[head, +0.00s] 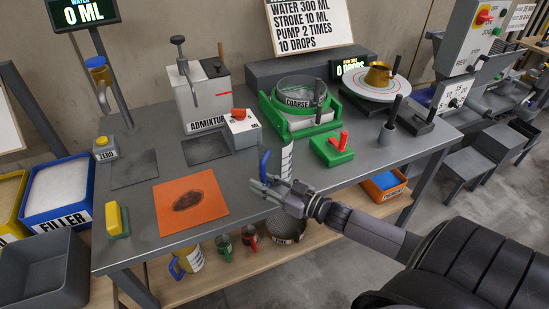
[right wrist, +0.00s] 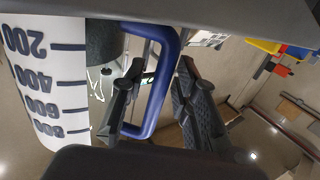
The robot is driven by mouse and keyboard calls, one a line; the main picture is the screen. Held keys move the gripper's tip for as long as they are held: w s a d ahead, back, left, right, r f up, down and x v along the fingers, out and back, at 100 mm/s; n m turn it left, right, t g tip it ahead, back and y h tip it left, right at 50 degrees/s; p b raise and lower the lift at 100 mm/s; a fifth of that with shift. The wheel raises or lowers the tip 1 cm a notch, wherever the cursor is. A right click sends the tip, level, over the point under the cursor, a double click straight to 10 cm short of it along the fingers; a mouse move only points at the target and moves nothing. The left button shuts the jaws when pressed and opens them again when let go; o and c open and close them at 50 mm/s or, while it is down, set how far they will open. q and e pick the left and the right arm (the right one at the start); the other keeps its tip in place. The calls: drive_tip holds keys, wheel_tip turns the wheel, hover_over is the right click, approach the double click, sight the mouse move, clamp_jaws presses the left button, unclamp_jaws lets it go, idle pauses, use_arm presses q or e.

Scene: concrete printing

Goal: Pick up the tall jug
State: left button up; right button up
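The tall jug (head: 287,158) is a white cylinder with dark marks and a blue handle (head: 264,163). It stands upright near the front edge of the grey table. My right gripper (head: 264,188) is at the handle, low on its side. In the right wrist view, the jug's wall (right wrist: 48,80) shows marks from 200 to 800. The handle's outer bar (right wrist: 162,88) lies between my two spread fingers, one inside the loop and one outside. I see gaps beside the bar, so the fingers look open around it. The gripper hides the jug's lower part. My left gripper is not in view.
A green-framed sieve (head: 300,100) labelled COARSE stands behind the jug, and a green block with a red lever (head: 332,148) is to its right. An orange mat (head: 190,203) lies to the left. A lower shelf (head: 215,278) holds cups and a bowl.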

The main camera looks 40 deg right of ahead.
clamp_jaws()
idle(0.6)
drive_tip(key=shift+r, duration=0.15)
